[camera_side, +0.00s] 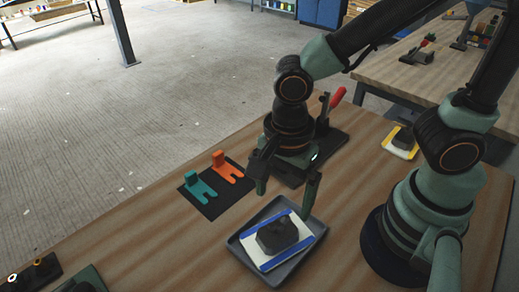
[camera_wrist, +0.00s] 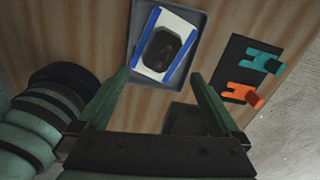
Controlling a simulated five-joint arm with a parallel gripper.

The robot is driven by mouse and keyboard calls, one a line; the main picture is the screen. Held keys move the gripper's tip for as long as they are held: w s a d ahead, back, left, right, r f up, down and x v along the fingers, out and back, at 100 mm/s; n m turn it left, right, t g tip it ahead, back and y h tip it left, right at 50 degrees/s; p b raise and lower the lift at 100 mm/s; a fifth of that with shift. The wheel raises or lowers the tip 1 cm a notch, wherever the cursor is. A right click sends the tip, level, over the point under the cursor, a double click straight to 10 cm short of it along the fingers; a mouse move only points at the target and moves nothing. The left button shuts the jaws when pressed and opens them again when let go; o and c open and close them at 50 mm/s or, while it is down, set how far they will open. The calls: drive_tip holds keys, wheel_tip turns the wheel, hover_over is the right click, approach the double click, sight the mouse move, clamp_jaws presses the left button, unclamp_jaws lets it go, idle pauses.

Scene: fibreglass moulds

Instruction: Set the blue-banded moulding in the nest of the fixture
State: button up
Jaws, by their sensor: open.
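The blue-banded moulding (camera_side: 257,253) is a white plate with a blue band along two opposite edges and a dark raised block in its middle. It lies in a grey tray (camera_side: 243,266), and it shows at the top of the wrist view (camera_wrist: 150,62). My gripper (camera_side: 283,200) is open and empty, above and just behind the tray in the side view. In the wrist view its fingertips (camera_wrist: 160,75) are spread just below the moulding. The fixture (camera_side: 333,143), a dark plate with a red-handled clamp (camera_side: 337,97), stands behind my gripper. My gripper hides its nest.
A black mat (camera_side: 209,208) holds a teal forked piece (camera_side: 201,190) and an orange one (camera_side: 228,168), left of my gripper. A yellow-banded moulding (camera_side: 402,142) lies at the right, near my arm's base.

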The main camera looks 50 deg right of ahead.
sight(278, 224)
drive_tip(key=shift+w+f, duration=0.2)
drive_tip(key=shift+f, duration=5.2)
clamp_jaws()
